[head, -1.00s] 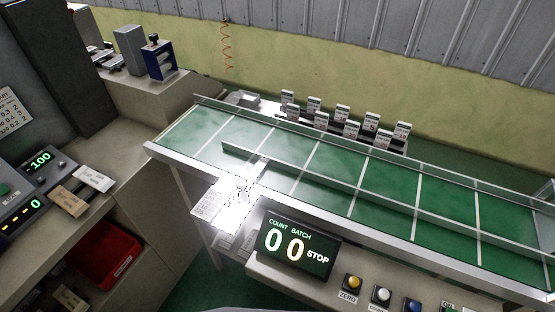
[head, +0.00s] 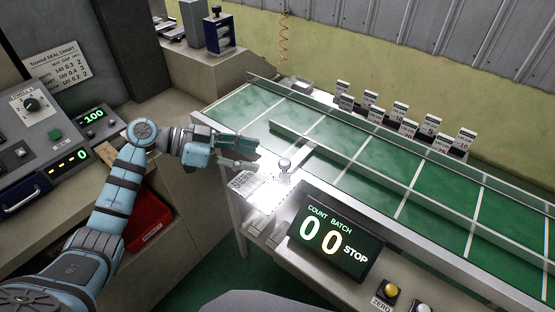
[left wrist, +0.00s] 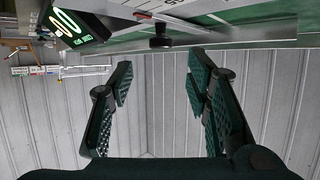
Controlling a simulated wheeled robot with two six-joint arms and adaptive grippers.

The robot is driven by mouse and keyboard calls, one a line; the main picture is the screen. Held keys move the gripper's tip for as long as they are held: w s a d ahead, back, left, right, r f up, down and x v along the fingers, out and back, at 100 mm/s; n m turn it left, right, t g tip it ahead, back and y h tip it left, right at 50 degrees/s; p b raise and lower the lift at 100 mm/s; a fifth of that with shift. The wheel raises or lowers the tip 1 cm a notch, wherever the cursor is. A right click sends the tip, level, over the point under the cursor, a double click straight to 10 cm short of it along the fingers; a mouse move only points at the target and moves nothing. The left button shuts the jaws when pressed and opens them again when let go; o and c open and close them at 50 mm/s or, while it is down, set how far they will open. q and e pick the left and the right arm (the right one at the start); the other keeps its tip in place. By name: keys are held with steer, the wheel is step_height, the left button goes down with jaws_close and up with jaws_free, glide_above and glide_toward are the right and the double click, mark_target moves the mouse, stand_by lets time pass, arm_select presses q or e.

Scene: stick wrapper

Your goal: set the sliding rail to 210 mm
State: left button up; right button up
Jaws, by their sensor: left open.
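The sliding rail (head: 350,158) is a long pale bar lying lengthwise over the green conveyor belt. A small knob (head: 284,164) stands at the belt's near edge, beside a bright, glare-washed plate (head: 243,182) whose marks I cannot read. My left gripper (head: 256,156) is open and empty, its fingers pointing right, just left of the knob and apart from it. In the left wrist view a dark knob (left wrist: 160,42) shows ahead, between the two spread fingers (left wrist: 160,82). My right gripper is in neither view.
A display (head: 333,236) reading 00 STOP stands right of the plate, with buttons (head: 389,291) beyond it. Several small white number cards (head: 400,112) stand behind the belt. A red bin (head: 150,218) sits below my left arm. The control box (head: 30,125) is at the left.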

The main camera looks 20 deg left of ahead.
mark_target(283, 162)
arm_select(q)
steer(key=x, duration=0.8)
steer(key=shift+w+d+f, duration=0.1)
jaws_close()
